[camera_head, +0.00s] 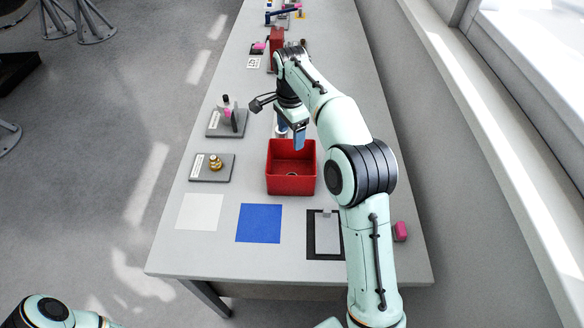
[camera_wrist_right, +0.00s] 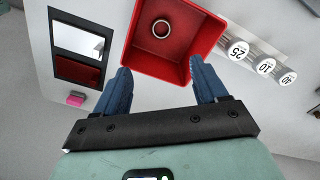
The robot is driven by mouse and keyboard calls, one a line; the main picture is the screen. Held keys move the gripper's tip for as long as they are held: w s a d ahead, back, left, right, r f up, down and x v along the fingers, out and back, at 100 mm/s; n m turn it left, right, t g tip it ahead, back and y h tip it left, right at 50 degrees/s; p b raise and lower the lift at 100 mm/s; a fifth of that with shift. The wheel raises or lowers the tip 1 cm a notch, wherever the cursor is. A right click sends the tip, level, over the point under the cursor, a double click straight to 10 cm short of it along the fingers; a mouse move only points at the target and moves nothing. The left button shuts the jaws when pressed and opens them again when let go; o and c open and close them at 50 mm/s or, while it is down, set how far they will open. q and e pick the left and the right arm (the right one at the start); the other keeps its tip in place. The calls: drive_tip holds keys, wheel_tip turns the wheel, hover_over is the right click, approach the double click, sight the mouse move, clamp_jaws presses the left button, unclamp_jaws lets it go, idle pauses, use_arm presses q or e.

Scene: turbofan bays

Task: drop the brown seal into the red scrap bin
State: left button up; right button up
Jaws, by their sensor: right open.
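The red scrap bin (camera_head: 291,186) stands on the table, open at the top; the right wrist view also shows the bin (camera_wrist_right: 188,64). A small ring, which looks like the brown seal (camera_wrist_right: 161,28), lies on the bin floor; part of it shows in the head view (camera_head: 291,174). My right gripper (camera_head: 291,140) is above the far edge of the bin. In the right wrist view its two blue fingers (camera_wrist_right: 161,76) are apart with nothing between them. My left gripper is out of view; only part of the left arm shows at the bottom left.
Left of the bin are a grey plate with a brass part (camera_head: 215,163) and a stand with a pink part (camera_head: 229,118). In front lie a white sheet (camera_head: 199,212), a blue mat (camera_head: 259,223) and a black frame (camera_head: 312,238). Labelled white cylinders (camera_wrist_right: 263,66) stand beside the bin.

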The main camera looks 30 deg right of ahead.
wheel_tip(320, 180, up, 5)
drive_tip(key=shift+s+f, duration=0.1)
idle(0.4)
